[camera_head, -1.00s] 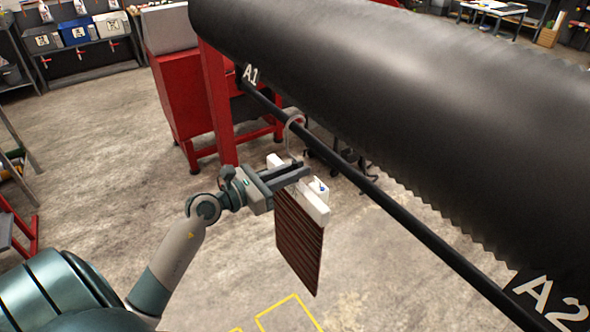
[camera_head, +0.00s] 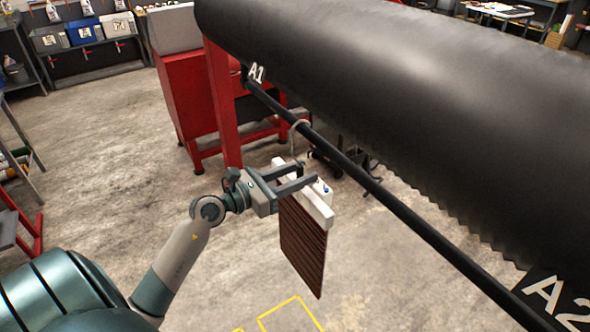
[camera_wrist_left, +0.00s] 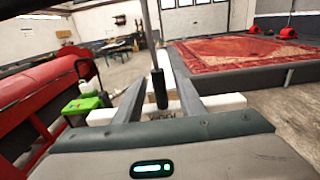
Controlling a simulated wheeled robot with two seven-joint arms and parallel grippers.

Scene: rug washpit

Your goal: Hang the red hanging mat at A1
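The red hanging mat (camera_head: 303,245) is a dark red-brown striped panel under a white bar (camera_head: 318,208). Its hook (camera_head: 297,132) appears to be over the black rail (camera_head: 345,163), a little along from the A1 label (camera_head: 256,73). My left gripper (camera_head: 307,173) is open, its two fingers apart on either side of the hanger's stem above the bar. The left wrist view shows the dark stem grip (camera_wrist_left: 159,90) between the spread fingers, with the white bar (camera_wrist_left: 225,102) behind. My right gripper is in neither view.
A large black roller (camera_head: 420,90) runs above and behind the rail. A red stand (camera_head: 222,105) holds its A1 end. The A2 label (camera_head: 557,300) is at lower right.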

